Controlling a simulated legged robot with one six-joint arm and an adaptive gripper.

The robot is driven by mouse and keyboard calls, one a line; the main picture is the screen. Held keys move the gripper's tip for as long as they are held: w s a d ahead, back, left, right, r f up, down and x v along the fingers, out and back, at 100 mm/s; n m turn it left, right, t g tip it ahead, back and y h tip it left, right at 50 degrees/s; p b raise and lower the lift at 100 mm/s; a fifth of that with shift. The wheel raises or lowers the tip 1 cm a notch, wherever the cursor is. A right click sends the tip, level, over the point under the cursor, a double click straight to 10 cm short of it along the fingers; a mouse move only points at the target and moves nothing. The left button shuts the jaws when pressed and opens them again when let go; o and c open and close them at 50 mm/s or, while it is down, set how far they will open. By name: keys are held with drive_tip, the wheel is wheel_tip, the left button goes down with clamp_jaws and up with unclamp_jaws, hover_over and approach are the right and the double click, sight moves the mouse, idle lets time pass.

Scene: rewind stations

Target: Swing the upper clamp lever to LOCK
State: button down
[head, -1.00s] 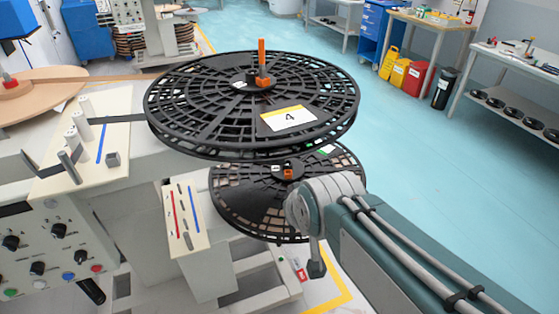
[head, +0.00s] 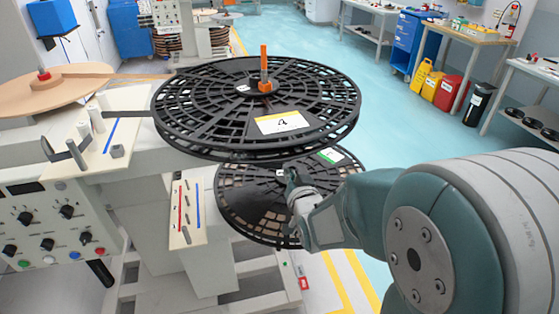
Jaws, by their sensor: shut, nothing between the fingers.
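The upper clamp lever is an orange handle (head: 264,64) standing upright at the hub of the upper black reel (head: 205,132). An orange block sits at its foot. A white and yellow label marked 4 (head: 282,123) lies on that reel. My gripper (head: 290,178) is below the upper reel's front rim, in front of the lower black reel (head: 238,190), well below and apart from the upper lever. Its fingers look small and dark, shut and empty. My gripper and wrist cover part of the lower reel's hub, and the lower lever is not clearly seen.
A beige panel with posts and a blue stripe (head: 113,135) stands left of the upper reel, and a smaller striped panel (head: 187,213) stands below it. A control panel with knobs (head: 47,243) is at lower left. Floor (head: 400,130) is open at the right, before benches.

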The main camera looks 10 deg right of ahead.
sight(269, 165)
drive_tip(key=shift+w+d+f+t, duration=0.15)
drive_tip(key=shift+f+t, duration=0.1)
drive_tip(key=shift+t, duration=0.35)
drive_tip(key=w+a+f, duration=0.1)
drive_tip(key=w+f, duration=0.3)
drive_tip(key=w, duration=0.6)
drive_tip(key=shift+w+a, duration=0.3)
drive_tip(key=shift+w, duration=0.05)
drive_tip(key=shift+f, duration=0.15)
drive_tip(key=shift+f+m, duration=0.15)
drive_tip(key=shift+m, duration=0.25)
